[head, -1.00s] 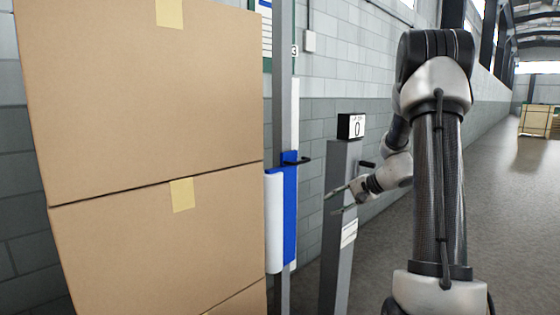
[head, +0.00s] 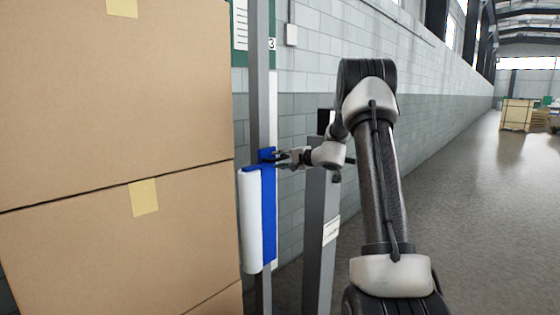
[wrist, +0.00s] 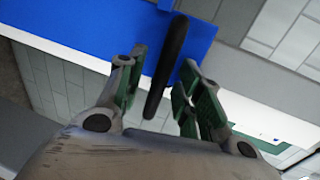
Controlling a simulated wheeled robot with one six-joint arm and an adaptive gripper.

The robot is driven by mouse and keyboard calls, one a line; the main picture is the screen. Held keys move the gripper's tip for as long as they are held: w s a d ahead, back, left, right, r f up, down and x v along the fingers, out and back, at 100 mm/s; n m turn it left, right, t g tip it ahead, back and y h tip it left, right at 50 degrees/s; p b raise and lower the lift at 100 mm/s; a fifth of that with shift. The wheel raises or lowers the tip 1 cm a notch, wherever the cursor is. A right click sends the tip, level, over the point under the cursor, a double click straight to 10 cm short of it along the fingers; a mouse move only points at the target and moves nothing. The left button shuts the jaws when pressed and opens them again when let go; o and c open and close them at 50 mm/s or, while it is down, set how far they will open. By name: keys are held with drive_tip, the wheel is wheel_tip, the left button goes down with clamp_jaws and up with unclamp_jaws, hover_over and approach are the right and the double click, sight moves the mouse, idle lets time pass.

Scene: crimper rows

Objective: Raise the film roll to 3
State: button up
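The white film roll (head: 250,222) hangs upright on a blue carriage (head: 269,215) on the grey mast (head: 263,95), left of centre in the head view. A "3" mark (head: 271,44) shows well above the carriage. My gripper (head: 283,157) is at the top of the carriage, by its black handle. In the wrist view, the handle (wrist: 168,65) runs between the two green-padded fingers of my gripper (wrist: 160,82), with gaps visible, so the fingers are open around it.
Stacked cardboard boxes (head: 110,110) stand close on the left of the mast. A grey post (head: 316,225) with a dark box on top stands to the right, behind my arm. The floor at right is clear, with a wooden crate (head: 516,115) far off.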

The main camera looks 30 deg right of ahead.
drive_tip(key=shift+w+a, duration=0.15)
drive_tip(key=shift+w, duration=0.15)
clamp_jaws()
